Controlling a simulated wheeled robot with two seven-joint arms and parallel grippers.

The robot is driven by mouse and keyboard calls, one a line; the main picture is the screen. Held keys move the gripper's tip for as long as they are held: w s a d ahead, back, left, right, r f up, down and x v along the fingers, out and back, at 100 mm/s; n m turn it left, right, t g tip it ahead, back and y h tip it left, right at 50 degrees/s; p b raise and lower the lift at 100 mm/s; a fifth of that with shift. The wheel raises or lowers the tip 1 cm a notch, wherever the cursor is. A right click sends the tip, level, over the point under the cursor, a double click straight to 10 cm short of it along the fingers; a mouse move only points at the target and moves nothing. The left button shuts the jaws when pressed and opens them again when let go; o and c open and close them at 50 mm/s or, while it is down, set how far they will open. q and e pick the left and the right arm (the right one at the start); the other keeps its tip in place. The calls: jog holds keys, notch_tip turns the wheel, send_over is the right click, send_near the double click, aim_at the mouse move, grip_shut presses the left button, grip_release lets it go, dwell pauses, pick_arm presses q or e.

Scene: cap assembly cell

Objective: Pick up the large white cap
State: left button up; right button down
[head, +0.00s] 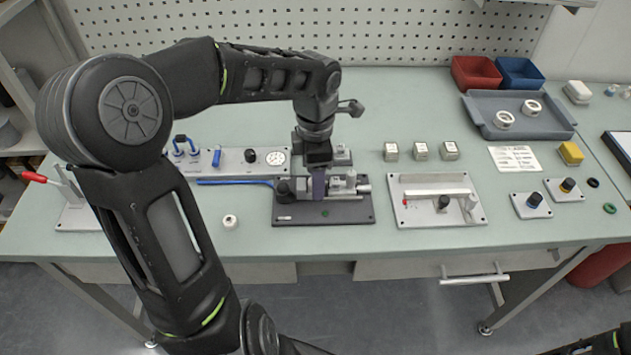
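Two round white caps with open or dark centres, a left one (504,119) and a right one (532,107), lie in the grey tray (560,128) at the back right. A smaller white round piece (230,221) lies on the table left of the dark fixture. My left gripper (318,196) points down at the dark grey fixture (350,214) in the middle of the table, well away from the tray. Its fingers are seen edge-on, so their opening and any grip are hidden. My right gripper is not in view.
Red (476,73) and blue (520,73) bins stand behind the tray. A light fixture plate (415,215), several small boxes, a paper sheet (515,158) and a yellow block (571,153) lie between the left gripper and the right side. The front table strip is mostly clear.

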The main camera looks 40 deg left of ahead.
pick_arm(q)
jog(key=shift+c, duration=0.3)
jog(key=c, duration=0.9)
jog(key=shift+c, duration=0.3)
